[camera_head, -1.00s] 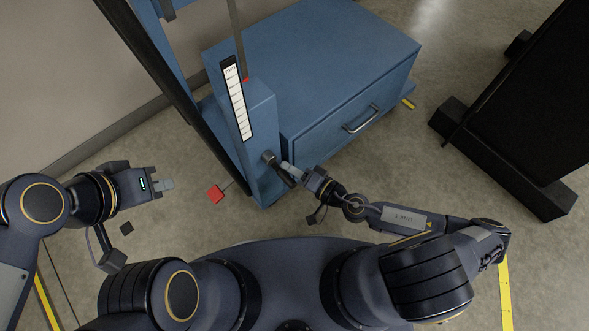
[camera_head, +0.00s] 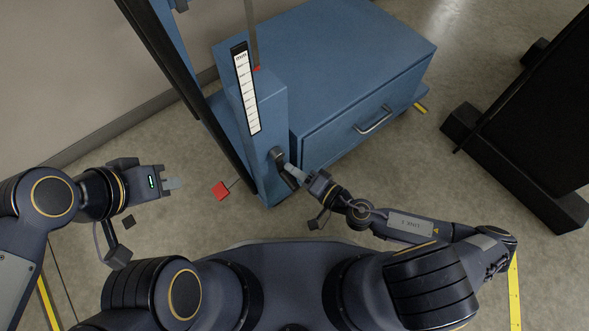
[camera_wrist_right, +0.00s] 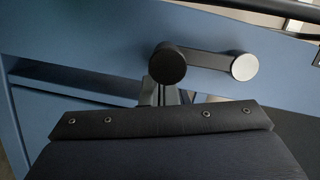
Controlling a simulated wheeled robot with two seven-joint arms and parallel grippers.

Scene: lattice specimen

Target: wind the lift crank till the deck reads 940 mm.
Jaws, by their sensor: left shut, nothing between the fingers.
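The lift crank (camera_head: 277,155) is on the front of the blue lift column (camera_head: 270,125). In the right wrist view its dark round grip (camera_wrist_right: 167,65) is at the left and a silver round end (camera_wrist_right: 244,67) at the right, joined by a level arm. My right gripper (camera_head: 291,171) is at the crank, its fingers close together on the grip, partly hidden behind it. A white scale (camera_head: 247,90) with a red pointer (camera_head: 257,69) stands on the column; its figures are too small to read. My left gripper (camera_head: 174,184) is shut and empty, left of the column.
A blue cabinet with a drawer (camera_head: 345,125) stands right of the column. A red block (camera_head: 221,191) is near the column's foot. A black panel stand (camera_head: 520,170) is at the far right.

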